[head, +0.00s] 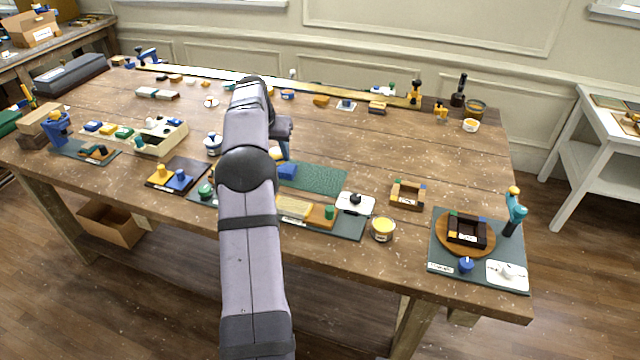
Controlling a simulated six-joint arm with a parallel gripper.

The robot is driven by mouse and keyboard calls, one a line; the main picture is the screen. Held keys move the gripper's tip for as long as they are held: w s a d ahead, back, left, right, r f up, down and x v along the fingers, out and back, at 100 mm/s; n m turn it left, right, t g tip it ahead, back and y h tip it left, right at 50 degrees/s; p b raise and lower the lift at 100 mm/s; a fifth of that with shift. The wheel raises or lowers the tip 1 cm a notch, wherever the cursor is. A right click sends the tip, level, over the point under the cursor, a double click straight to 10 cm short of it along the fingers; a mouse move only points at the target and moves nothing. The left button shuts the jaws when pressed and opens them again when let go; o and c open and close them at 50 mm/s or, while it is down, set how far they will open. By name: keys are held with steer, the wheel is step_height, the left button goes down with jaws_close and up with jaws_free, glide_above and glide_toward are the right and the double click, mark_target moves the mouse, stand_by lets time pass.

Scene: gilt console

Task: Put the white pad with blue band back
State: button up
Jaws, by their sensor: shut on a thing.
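My gripper (283,152) is over the middle of the table, at the left end of a green mat (322,178). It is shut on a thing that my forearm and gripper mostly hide. I cannot make out a white body or a blue band on it. A blue block (287,171) shows right below the fingertips, at the mat's left edge. I cannot tell whether the two touch. No white pad with a blue band can be clearly picked out elsewhere.
A dark tray (348,229) with blocks lies in front of the mat, beside a white pad with a black knob (356,204) and a yellow-filled jar (382,230). A grey board (447,241) fills the right front corner. Bare wood lies right of the mat.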

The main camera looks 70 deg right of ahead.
steer(key=s+d+m+g, duration=0.1)
steer(key=s+d, duration=0.2)
steer(key=s, duration=0.3)
steer(key=s+d+m, duration=0.2)
steer(key=s+d, duration=0.1)
steer(key=s, duration=0.2)
steer(key=shift+a+f+p, duration=0.15)
steer(key=shift+f+p, duration=0.45)
steer(key=shift+f, duration=1.85)
steer(key=shift+a+f+p, duration=0.15)
steer(key=shift+f+p, duration=0.4)
steer(key=shift+f, duration=1.85)
steer(key=shift+f, duration=0.1)
steer(key=shift+f, duration=0.1)
steer(key=o, duration=1)
steer(key=shift+o, duration=0.2)
steer(key=shift+b+v, duration=0.3)
steer(key=shift+v, duration=0.45)
steer(key=b+v, duration=0.3)
steer(key=v, duration=0.8)
